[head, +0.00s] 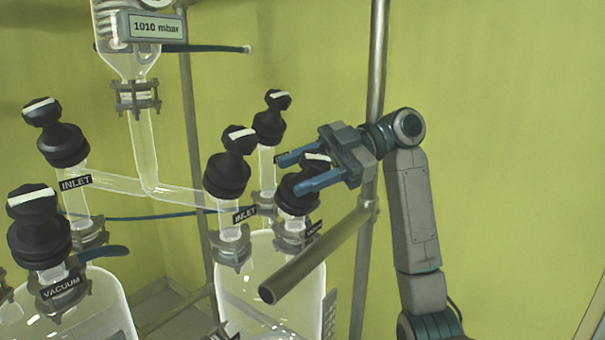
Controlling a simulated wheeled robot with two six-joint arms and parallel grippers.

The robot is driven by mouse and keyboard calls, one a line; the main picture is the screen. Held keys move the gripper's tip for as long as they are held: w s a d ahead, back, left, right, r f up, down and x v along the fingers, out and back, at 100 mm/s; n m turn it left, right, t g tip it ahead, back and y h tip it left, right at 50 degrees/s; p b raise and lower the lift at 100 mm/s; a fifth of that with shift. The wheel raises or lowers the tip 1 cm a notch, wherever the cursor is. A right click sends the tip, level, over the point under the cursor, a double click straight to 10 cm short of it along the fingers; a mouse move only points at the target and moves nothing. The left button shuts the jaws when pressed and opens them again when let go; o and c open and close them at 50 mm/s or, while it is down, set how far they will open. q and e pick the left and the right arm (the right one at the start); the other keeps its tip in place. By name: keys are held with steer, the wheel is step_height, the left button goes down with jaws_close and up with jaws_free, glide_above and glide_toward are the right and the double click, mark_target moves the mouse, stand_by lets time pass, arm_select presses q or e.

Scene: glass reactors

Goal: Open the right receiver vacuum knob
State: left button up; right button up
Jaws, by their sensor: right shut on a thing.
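The right receiver (262,270) is a clear glass vessel at the lower middle of the head view. Its black vacuum knob (296,199) stands on a clamped glass neck, above a partly hidden VACUUM label (314,228). The knob's top grip carries a white stripe and sits between the blue fingers of my right gripper (292,174). The gripper reaches in from the right and is shut on the knob. Its fingers and palm hide part of the knob's top. My left gripper is not in view.
A black inlet knob (229,162) stands just left of the vacuum knob, and another black knob (271,117) is behind. A metal bar (318,253) slants below my gripper to an upright pole (377,70). The left receiver (92,308) has its own knobs.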

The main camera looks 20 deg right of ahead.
stand_by(0.3)
steer(key=o, duration=1)
